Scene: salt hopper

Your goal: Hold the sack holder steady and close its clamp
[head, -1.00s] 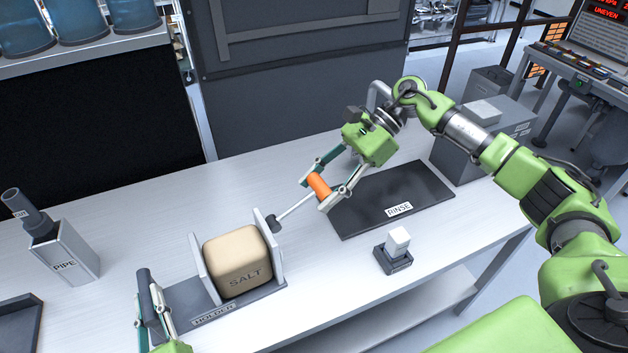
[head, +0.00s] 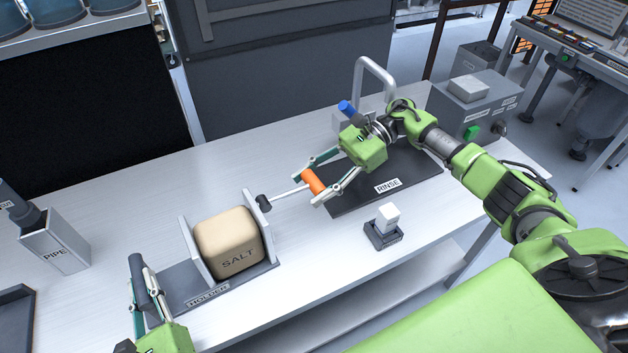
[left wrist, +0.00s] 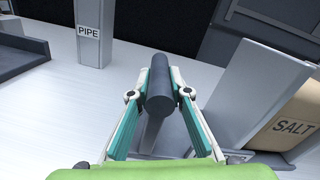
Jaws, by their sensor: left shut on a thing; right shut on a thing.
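The sack holder (head: 188,285) is a grey base with two upright plates, labelled HOLDER, on the bench. A tan SALT sack (head: 229,243) sits between the plates; part of it also shows in the left wrist view (left wrist: 296,122). My left gripper (head: 146,287) is shut on the holder's dark round handle (left wrist: 160,88) at its left end. My right gripper (head: 315,184) is shut on the orange clamp handle (head: 312,181). A thin rod runs from this handle to a dark pad (head: 264,202) by the right plate. I cannot tell whether the pad touches the plate.
A black RINSE mat (head: 411,186) lies behind and right of my right gripper, with a tap (head: 376,64) beyond. A white block stands on a small dark stand (head: 383,236). A PIPE box (head: 56,244) stands at left, beside a dark tray (head: 14,312). Bench between is clear.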

